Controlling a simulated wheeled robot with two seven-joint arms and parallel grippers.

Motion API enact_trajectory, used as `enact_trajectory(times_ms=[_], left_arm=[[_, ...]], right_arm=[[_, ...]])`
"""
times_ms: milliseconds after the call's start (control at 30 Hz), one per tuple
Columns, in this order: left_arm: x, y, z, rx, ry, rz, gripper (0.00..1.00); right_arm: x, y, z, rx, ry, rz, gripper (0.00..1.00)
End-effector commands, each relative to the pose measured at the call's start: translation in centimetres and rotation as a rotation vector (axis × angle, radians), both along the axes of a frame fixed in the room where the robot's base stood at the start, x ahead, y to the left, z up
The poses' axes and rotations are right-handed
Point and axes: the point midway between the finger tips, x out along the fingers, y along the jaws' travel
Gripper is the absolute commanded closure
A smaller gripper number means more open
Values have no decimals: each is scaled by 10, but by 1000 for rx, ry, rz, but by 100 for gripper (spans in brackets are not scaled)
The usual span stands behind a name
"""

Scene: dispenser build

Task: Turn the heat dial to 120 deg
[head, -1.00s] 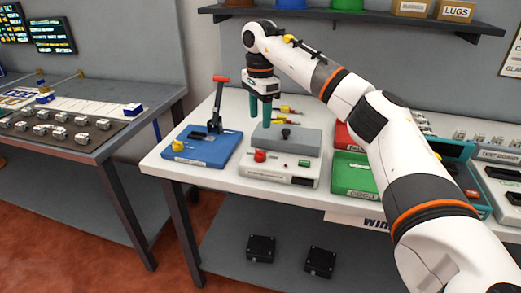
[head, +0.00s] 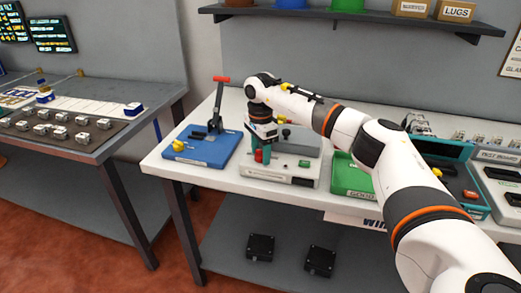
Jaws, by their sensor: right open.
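A white and grey machine (head: 277,171) stands on the white bench. A red knob (head: 259,156) sits on its front left and looks like the heat dial; its marks are too small to read. My right gripper (head: 260,160) points down over this knob, with its green fingers open on either side of it. Whether the fingers touch the knob cannot be told. The gripper hides part of the knob and of the machine's grey top. My left gripper is out of view.
A blue fixture (head: 203,148) with a red-handled lever and a yellow knob stands close on the left. A green tray (head: 350,178) is on the right, partly behind my right arm.

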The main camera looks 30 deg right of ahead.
Motion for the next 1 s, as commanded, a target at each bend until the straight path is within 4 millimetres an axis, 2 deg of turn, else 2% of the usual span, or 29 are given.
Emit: enact_trajectory(times_ms=[100, 133, 300, 400, 767, 1000], left_arm=[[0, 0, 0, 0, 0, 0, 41], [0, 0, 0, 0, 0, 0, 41], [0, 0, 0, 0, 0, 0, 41], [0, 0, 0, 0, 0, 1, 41], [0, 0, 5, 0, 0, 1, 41], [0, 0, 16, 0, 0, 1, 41]], right_arm=[[0, 0, 0, 0, 0, 0, 47], [0, 0, 0, 0, 0, 0, 50], [0, 0, 0, 1, 0, 0, 78], [0, 0, 0, 1, 0, 0, 91], [0, 0, 2, 1, 0, -67, 91], [1, 0, 3, 1, 0, -235, 91]])
